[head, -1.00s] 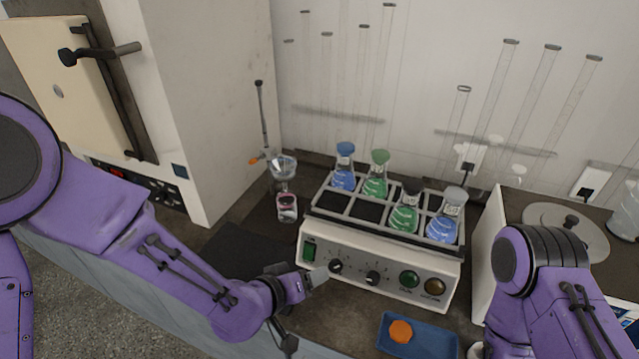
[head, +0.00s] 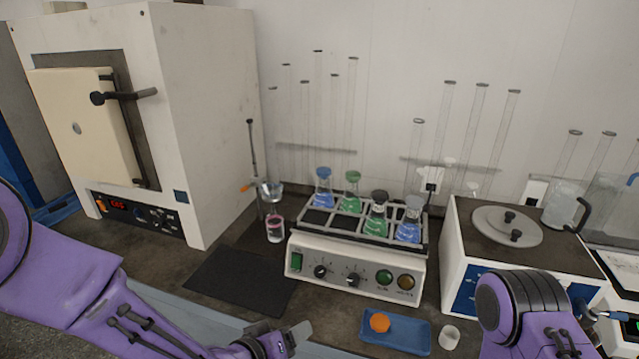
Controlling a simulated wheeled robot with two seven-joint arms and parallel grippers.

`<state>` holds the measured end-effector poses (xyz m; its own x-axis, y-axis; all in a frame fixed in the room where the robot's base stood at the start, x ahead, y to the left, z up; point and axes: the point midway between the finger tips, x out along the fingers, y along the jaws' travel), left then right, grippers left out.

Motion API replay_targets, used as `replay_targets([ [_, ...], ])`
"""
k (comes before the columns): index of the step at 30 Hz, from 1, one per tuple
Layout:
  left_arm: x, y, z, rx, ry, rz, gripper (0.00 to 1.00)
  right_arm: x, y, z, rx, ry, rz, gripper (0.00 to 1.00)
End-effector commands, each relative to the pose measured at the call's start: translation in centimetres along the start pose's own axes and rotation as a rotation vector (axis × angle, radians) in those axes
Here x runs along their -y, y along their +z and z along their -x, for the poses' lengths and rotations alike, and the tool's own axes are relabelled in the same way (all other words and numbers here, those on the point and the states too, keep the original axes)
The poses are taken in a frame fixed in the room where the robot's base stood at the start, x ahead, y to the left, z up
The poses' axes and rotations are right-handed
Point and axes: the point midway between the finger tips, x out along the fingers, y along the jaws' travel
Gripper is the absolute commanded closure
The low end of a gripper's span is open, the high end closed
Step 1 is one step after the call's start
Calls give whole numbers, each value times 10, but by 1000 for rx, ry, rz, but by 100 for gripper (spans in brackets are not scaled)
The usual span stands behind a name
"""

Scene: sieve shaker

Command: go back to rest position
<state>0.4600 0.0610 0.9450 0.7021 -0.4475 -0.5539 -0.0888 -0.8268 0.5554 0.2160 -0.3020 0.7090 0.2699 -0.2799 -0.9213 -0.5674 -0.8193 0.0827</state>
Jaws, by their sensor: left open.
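My left gripper (head: 290,342) is at the bottom of the head view, below and in front of the shaker (head: 335,273). It is open, and no object shows in it. It is apart from the shaker's front panel. My right arm comes in at the bottom right; its gripper is out of view. The shaker holds flasks in its rack: a blue one (head: 324,190) and a green one (head: 351,194) at the back, a green one (head: 376,217) and a blue one (head: 408,224) at the front right.
A blue tray (head: 412,338) with an orange piece (head: 380,322) lies in front of the shaker, beside a small white cup (head: 449,337). A furnace (head: 205,120) stands left, a lidded bath (head: 468,240) right. A dark mat (head: 240,282) lies bare.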

Motion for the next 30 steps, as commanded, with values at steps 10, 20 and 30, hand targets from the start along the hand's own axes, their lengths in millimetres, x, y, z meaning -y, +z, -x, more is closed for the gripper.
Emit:
replay_targets([
  [10,59,-4,0,-107,-157,69,39,1,0,-2,-2,-2,-1,22],
  [20,180,66,23,-79,-471,165,39,1,3,-9,-2,-1,0,22],
  [30,314,222,121,169,-905,197,39,2,7,-19,-2,-1,0,22],
])
